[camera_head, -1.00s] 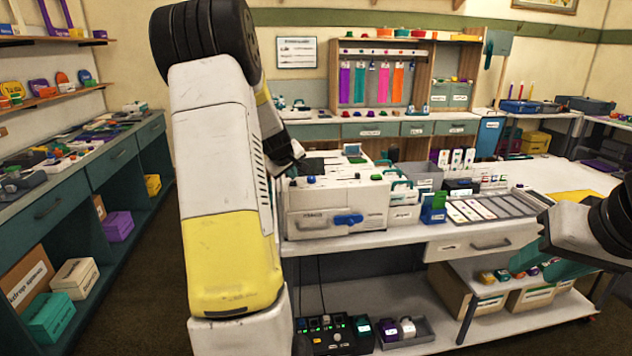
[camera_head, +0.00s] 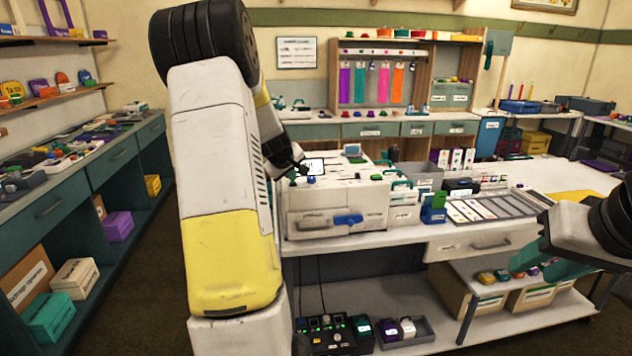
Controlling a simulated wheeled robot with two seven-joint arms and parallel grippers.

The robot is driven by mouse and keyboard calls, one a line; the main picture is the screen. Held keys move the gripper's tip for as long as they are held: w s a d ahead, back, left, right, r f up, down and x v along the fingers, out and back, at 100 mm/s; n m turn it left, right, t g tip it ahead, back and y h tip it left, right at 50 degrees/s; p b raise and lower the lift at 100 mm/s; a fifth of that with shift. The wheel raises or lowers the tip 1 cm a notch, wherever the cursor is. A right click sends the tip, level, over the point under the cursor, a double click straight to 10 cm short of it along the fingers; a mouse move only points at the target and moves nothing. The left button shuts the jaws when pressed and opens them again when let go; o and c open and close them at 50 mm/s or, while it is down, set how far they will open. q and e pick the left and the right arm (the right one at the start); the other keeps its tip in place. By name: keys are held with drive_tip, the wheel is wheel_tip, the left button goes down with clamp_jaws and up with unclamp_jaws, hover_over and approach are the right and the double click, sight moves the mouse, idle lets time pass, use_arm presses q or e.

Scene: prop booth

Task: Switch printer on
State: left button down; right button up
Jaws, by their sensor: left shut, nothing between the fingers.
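The printer (camera_head: 345,199) is a white box with a blue handle (camera_head: 348,219) on its front, standing on the workbench. A small lit screen (camera_head: 315,167) and a blue button (camera_head: 311,179) show at its top left. My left gripper (camera_head: 302,170) is shut and empty, its tips by the left edge of the screen, just above the blue button; I cannot tell whether it touches. My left arm covers the printer's left side. My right gripper (camera_head: 530,262) is at the right edge in front of the bench, with teal fingers; its opening is unclear.
White bins (camera_head: 403,214) and a blue box (camera_head: 433,211) stand right of the printer. A tray of labelled strips (camera_head: 490,207) lies further right. The lower shelf holds a black box with lit buttons (camera_head: 327,337). The floor on the left is clear.

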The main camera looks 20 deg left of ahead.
sight(292, 186)
use_arm(q)
drive_tip(key=shift+d+r, duration=0.1)
drive_tip(key=shift+r, duration=0.2)
wheel_tip(292, 186, up, 6)
drive_tip(key=shift+f, duration=0.1)
idle(0.6)
